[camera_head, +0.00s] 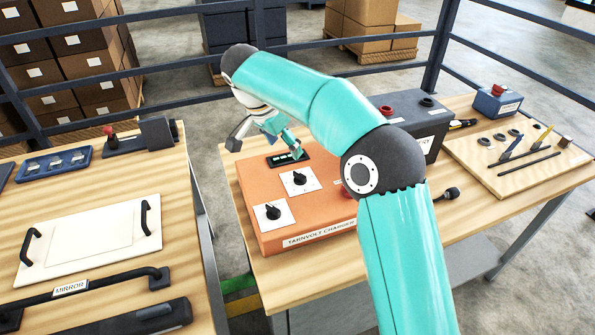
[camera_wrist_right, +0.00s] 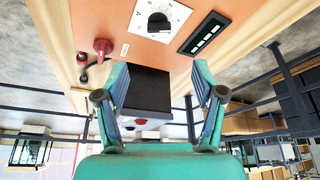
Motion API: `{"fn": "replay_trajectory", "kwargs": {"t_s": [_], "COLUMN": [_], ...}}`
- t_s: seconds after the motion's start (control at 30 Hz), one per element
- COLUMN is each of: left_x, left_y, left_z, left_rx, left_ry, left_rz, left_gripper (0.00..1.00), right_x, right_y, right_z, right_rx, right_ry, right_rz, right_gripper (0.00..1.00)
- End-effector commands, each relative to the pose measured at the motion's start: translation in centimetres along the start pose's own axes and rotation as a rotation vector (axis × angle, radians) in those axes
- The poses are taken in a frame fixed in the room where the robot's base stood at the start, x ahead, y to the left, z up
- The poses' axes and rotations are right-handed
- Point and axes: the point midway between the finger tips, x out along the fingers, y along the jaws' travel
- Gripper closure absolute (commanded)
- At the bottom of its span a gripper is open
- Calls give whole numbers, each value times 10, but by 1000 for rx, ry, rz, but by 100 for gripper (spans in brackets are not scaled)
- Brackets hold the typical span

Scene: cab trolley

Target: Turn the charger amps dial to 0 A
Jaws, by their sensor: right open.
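The orange charger (camera_head: 315,227), labelled TARNVOLT CHARGER, lies on the right wooden bench. Two black dials on white plates sit on its top: one nearer the display (camera_head: 299,179), one nearer the front edge (camera_head: 273,212). I cannot read which is amps in the head view. In the wrist view one dial (camera_wrist_right: 158,22) shows with small plate markings I cannot fully read, beside the dark display (camera_wrist_right: 204,34). My right gripper (camera_head: 265,137) is open above the charger's far edge, near the display (camera_head: 288,158); its fingers (camera_wrist_right: 162,78) are apart with nothing between them. My left gripper is not in view.
My right arm hides part of the charger's right side. A dark grey box (camera_head: 408,105) stands behind it, and a tool board (camera_head: 520,155) lies to the right. The left bench holds a white panel (camera_head: 93,235) with black handles. Dark rails (camera_head: 200,93) run behind the benches.

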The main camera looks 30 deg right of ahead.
Motion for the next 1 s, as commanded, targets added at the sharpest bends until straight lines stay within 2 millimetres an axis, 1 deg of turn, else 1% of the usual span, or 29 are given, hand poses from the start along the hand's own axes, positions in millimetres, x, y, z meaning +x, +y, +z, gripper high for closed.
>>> {"fn": "replay_trajectory", "kwargs": {"t_s": [0.03, 0.3, 0.5, 0.6, 0.7, 1.0], "left_x": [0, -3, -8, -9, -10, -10], "left_y": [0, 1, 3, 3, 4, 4], "left_z": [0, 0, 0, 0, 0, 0], "left_rx": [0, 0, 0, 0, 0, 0], "left_ry": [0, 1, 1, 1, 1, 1], "left_rz": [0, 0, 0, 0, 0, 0], "left_gripper": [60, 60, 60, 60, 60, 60], "right_x": [13, 71, 107, 120, 126, 131], "right_y": [2, 3, 4, 3, 3, 3], "right_z": [0, -2, -3, -3, -3, -3], "right_rx": [0, 3, 5, 5, 5, 6], "right_ry": [-1, -1, -1, -1, -1, -1], "right_rz": [6, 7, 5, 5, 4, 2], "right_gripper": [31, 31, 31, 31, 31, 31]}}
